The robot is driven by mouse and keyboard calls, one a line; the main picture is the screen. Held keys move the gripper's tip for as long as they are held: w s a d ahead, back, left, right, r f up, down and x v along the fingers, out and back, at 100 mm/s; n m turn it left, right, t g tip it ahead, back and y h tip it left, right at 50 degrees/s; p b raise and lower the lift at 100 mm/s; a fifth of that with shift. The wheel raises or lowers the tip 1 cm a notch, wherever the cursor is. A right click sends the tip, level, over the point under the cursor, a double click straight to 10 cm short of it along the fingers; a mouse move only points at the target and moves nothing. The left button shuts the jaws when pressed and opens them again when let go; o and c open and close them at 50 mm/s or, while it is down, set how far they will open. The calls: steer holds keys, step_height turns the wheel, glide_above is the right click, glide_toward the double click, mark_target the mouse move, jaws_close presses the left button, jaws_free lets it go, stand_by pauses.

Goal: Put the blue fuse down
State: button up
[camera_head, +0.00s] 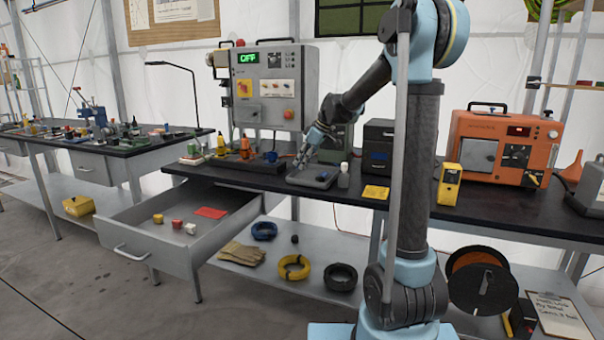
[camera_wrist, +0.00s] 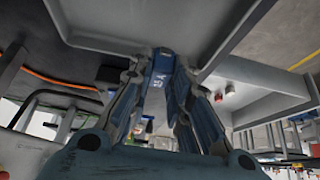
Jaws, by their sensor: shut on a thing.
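My gripper (camera_head: 300,163) reaches down over the black bench top, at a small grey tray (camera_head: 298,180). In the wrist view its two fingers (camera_wrist: 163,58) are closed on the blue fuse (camera_wrist: 161,66), which sits between the fingertips. A grey panel with a raised edge (camera_wrist: 100,42) lies close beyond the fingertips. I cannot tell whether the fuse touches it. In the head view the fuse is too small to make out clearly at the fingers.
An open drawer (camera_head: 124,229) below holds yellow, red and white pieces and a red card. A grey control box (camera_head: 266,88) showing OFF stands behind. A small white-capped bottle (camera_head: 344,176) and a yellow card (camera_head: 376,192) are right of the tray. An orange unit (camera_head: 480,152) stands farther right.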

steer(key=shift+f, duration=2.05)
steer(key=o, duration=0.9)
steer(key=v, duration=1.2)
steer(key=shift+s, duration=0.1)
steer(key=s+d+f+m+h, duration=0.2)
steer(key=s+d+f+m, duration=0.2)
steer(key=s, duration=0.8)
steer(key=s+d+f+m+h, duration=0.1)
steer(key=s+d+f+m, duration=0.4)
steer(key=s+d+f, duration=0.3)
steer(key=s+d+f+m+h, duration=0.2)
steer(key=s+d+f+m, duration=0.2)
steer(key=s+f, duration=0.6)
steer(key=shift+s+d+f+m+h, duration=0.15)
steer(key=shift+s+d, duration=0.15)
steer(key=shift+s, duration=1.1)
steer(key=shift+s+d+f+m+h, duration=0.1)
steer(key=shift+s+d, duration=0.2)
steer(key=shift+s, duration=1.15)
steer(key=shift+s+d+f+m+h, duration=0.15)
steer(key=shift+s+d, duration=0.15)
steer(key=shift+s, duration=1.1)
